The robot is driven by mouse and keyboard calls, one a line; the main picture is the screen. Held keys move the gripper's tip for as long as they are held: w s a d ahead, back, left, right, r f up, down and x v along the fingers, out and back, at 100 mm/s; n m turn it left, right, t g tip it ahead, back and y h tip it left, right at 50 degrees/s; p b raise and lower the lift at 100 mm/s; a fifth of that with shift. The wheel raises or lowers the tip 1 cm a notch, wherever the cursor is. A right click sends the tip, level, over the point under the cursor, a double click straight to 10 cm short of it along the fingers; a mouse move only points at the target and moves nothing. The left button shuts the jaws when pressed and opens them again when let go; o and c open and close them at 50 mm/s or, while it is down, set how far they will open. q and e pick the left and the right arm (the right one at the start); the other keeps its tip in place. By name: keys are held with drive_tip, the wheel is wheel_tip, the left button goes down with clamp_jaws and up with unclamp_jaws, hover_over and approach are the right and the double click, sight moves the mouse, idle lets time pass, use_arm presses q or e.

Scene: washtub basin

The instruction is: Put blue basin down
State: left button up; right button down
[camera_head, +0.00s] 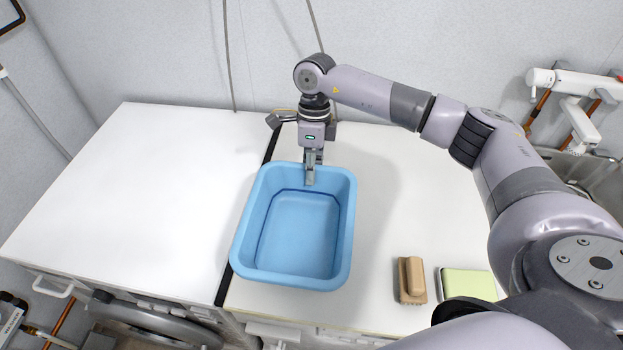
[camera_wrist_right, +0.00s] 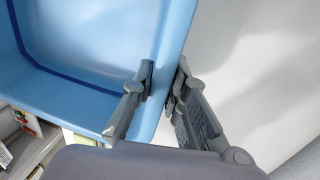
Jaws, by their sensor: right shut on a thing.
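The blue basin (camera_head: 298,235) is an empty rectangular tub, upright, over the white counter near its front edge. My right gripper (camera_head: 311,178) is shut on the basin's far rim from above. In the right wrist view my right gripper's two fingers (camera_wrist_right: 166,88) pinch the wall of the blue basin (camera_wrist_right: 85,105), one finger inside and one outside. Whether the basin's bottom touches the counter cannot be told. My left gripper is not in view.
A wooden brush (camera_head: 411,279) and a green-yellow sponge (camera_head: 467,284) lie on the counter right of the basin. The white surface at left (camera_head: 130,200) is clear. A dark gap divides the two white surfaces. A tap (camera_head: 575,85) stands over a sink at far right.

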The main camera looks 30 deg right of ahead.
drive_tip(key=x, duration=0.3)
drive_tip(key=p+x, duration=0.1)
drive_tip(key=shift+w+d+f, duration=0.25)
drive_tip(key=shift+w+f, duration=0.05)
drive_tip(key=shift+w, duration=0.05)
drive_tip(key=c, duration=1.6)
unclamp_jaws()
drive_tip(key=shift+f, duration=0.1)
drive_tip(key=shift+r, duration=0.25)
drive_tip(key=shift+b+v, duration=1.6)
drive_tip(key=shift+v, duration=4.3)
